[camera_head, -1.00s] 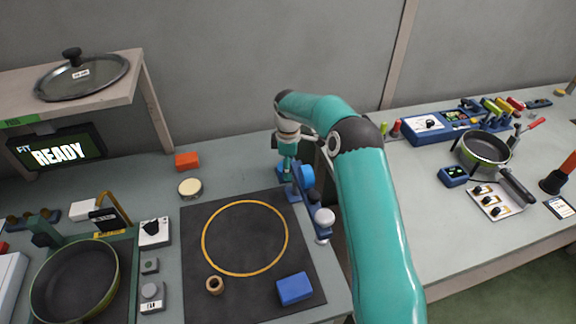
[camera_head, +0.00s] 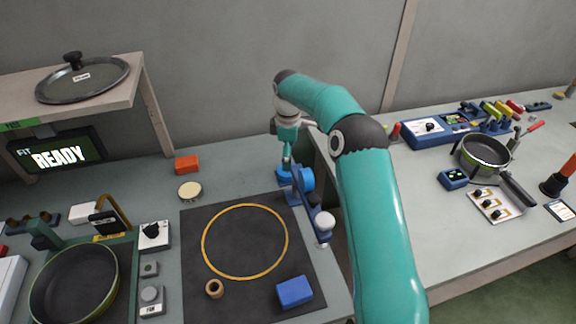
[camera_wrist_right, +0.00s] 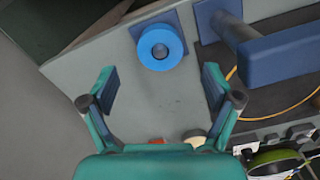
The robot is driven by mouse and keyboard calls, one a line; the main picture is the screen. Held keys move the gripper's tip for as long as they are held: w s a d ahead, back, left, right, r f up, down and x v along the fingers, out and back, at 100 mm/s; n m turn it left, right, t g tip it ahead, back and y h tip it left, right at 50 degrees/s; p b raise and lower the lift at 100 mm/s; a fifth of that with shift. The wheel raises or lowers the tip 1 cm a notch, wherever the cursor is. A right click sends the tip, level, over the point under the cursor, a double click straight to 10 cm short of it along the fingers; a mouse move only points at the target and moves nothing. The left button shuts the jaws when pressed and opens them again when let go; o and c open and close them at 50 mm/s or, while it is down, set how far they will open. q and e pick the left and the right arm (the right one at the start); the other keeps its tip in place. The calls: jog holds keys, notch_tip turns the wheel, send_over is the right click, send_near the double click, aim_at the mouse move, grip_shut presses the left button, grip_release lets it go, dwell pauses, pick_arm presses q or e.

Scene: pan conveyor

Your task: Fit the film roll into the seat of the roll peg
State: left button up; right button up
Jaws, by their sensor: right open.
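How deep the roll sits cannot be told. My left gripper is not in view.
A black mat (camera_head: 200,265) with a yellow ring lies left. An orange block (camera_head: 187,164) and cream puck (camera_head: 190,191) sit behind it.

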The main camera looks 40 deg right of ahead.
notch_tip(320, 180, up, 6)
jog(key=shift+f, duration=0.15)
dwell(0.5)
